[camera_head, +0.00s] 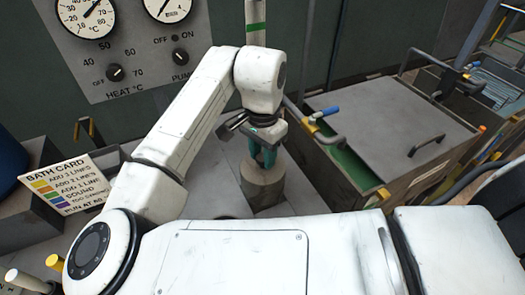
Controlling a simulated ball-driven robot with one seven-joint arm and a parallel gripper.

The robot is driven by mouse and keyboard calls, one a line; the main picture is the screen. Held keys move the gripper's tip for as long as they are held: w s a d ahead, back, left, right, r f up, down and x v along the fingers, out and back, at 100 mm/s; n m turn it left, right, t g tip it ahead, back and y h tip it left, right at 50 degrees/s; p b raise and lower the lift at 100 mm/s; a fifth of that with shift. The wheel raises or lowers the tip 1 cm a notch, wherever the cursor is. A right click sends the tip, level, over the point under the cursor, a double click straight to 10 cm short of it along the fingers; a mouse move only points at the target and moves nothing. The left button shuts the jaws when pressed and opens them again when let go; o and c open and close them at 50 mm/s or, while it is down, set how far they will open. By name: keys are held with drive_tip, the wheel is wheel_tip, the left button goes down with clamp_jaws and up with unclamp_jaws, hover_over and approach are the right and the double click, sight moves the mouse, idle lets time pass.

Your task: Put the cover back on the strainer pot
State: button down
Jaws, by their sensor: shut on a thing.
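A short grey round body, which looks like the strainer pot (262,191), stands on the grey surface near the middle of the head view. My gripper (264,160) points down over it with its teal fingers close together at its top. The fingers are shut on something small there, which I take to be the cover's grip. The fingers hide most of it. I cannot tell whether the cover is seated on the pot or just above it.
A bath with a grey lid (395,118) and blue-tipped handle stands at right. A bath card (65,190) stands at left. A gauge panel (135,45) and a green-banded vertical pipe (256,25) are behind. My white arm covers much of the foreground.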

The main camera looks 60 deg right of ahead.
drive_tip(key=shift+f+b, duration=0.75)
drive_tip(key=shift+f, duration=0.55)
drive_tip(key=c, duration=0.7)
unclamp_jaws()
drive_tip(key=shift+o, duration=0.2)
drive_tip(key=shift+r, duration=0.1)
wheel_tip(320, 180, up, 11)
drive_tip(key=shift+f, duration=0.2)
drive_tip(key=shift+f, duration=0.1)
